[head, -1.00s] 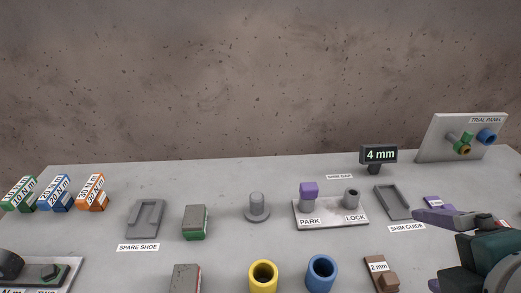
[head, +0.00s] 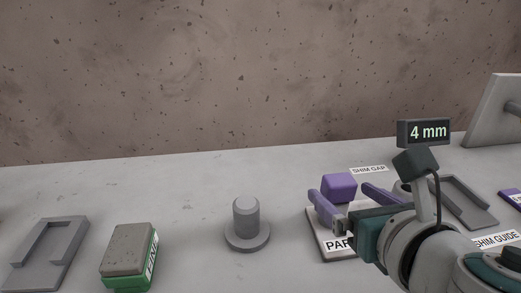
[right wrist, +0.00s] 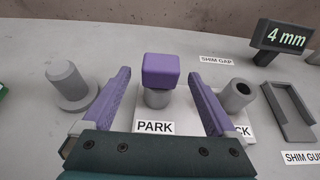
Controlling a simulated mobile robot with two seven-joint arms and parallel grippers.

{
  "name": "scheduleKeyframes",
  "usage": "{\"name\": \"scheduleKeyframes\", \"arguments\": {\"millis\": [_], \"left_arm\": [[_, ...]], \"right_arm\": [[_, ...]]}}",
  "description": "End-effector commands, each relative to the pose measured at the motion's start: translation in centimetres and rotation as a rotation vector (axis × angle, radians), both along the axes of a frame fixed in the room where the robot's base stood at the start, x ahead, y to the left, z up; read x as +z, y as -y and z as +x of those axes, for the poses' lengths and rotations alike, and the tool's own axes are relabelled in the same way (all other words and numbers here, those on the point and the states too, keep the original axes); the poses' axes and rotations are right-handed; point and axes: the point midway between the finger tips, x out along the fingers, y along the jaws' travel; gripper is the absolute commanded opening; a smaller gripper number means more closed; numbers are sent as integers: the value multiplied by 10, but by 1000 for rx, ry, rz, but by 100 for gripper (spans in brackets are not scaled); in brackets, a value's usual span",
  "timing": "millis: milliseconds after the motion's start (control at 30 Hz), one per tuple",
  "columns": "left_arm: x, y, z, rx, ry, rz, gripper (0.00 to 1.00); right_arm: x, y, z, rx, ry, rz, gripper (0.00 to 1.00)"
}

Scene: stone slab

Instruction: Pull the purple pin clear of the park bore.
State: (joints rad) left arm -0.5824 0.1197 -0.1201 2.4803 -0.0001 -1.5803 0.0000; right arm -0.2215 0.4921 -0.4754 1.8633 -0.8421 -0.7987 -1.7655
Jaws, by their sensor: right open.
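The purple pin (head: 339,187) shows its block-shaped head above the park bore. In the right wrist view the pin head (right wrist: 161,71) sits on top of the grey park bore (right wrist: 157,97), behind the PARK label. My right gripper (head: 345,196) is open, its two purple fingers spread. In the right wrist view the fingers (right wrist: 158,80) stand to either side of the pin, with gaps on both sides, apart from it. The lock bore (right wrist: 236,95) is empty, just right of the right finger. In the head view my gripper hides much of the bore plate (head: 319,237). My left gripper is not seen.
A grey peg on a round base (head: 247,226) stands left of the plate. A green-sided block (head: 130,255) and a grey slotted tray (head: 48,252) lie farther left. The 4 mm display (head: 424,132) and the shim guide (head: 468,205) are close on the right.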

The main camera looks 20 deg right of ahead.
Motion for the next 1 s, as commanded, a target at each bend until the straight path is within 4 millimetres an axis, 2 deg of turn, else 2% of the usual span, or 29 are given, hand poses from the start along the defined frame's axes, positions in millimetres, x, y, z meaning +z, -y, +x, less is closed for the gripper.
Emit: {"name": "scheduleKeyframes", "arguments": {"millis": [100, 300, 467, 700, 767, 1000], "left_arm": [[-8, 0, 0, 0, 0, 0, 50], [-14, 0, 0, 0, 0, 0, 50], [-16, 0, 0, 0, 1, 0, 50], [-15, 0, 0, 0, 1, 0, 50], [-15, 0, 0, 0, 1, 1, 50], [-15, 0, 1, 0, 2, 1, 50]], "right_arm": [[-10, 5, 21, -3, 2, 1, 92], [-21, 11, 46, -2, 1, 3, 92], [-24, 13, 54, -2, 0, 3, 92], [-24, 13, 54, -2, -1, 4, 92], [-24, 13, 54, -2, -1, 4, 88], [-24, 13, 54, -2, -1, 4, 61]]}}
